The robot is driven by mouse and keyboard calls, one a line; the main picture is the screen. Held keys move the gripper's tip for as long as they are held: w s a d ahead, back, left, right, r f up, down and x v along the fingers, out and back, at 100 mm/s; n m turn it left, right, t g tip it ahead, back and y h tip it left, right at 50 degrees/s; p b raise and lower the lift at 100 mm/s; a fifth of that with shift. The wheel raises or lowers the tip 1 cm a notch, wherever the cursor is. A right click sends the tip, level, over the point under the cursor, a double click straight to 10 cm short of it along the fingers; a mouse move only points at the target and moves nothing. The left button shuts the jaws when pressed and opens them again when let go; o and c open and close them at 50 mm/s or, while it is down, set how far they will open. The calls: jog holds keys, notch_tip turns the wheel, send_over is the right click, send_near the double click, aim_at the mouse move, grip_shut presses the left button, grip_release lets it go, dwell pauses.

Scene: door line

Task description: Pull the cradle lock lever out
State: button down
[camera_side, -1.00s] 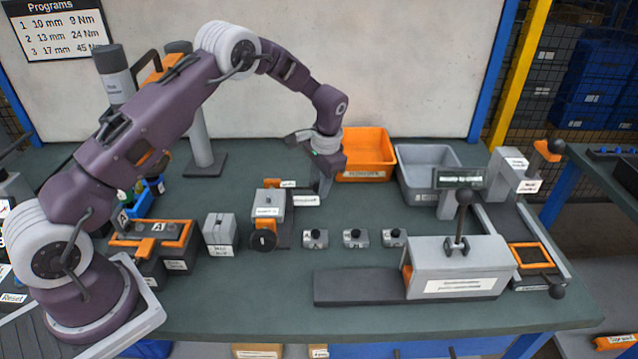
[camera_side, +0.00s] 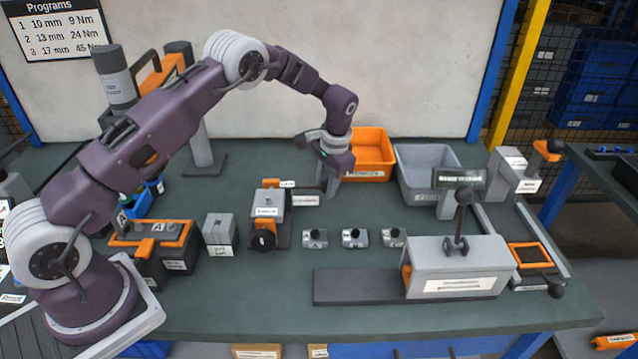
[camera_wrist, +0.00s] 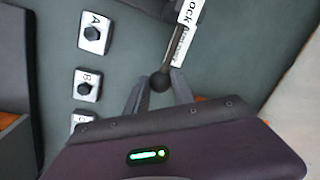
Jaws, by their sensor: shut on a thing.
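The cradle lock lever is a dark rod with a black ball knob (camera_wrist: 160,82) in the wrist view. A white label ending in "ock" lies along it. My gripper (camera_wrist: 159,78) has one finger on each side of the knob and is shut on it. In the side view, the small grey and orange cradle (camera_side: 268,202) stands mid-bench with a black round knob at its front. The lever's label (camera_side: 305,200) sticks out to its right, and my gripper (camera_side: 330,188) is at that end. The fingers hide the lever's tip there.
Three small blocks (camera_side: 354,238) stand in a row in front of my gripper. An orange bin (camera_side: 370,172) and a grey bin (camera_side: 405,190) stand behind it to the right. A grey housing with an upright ball lever (camera_side: 455,285) is at the front right.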

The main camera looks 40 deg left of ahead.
jog(key=shift+w+d+r, duration=0.1)
jog(key=shift+w+d, duration=0.25)
jog(key=shift+d, duration=0.05)
jog(key=c, duration=1.1)
grip_release()
jog(key=shift+o, duration=0.2)
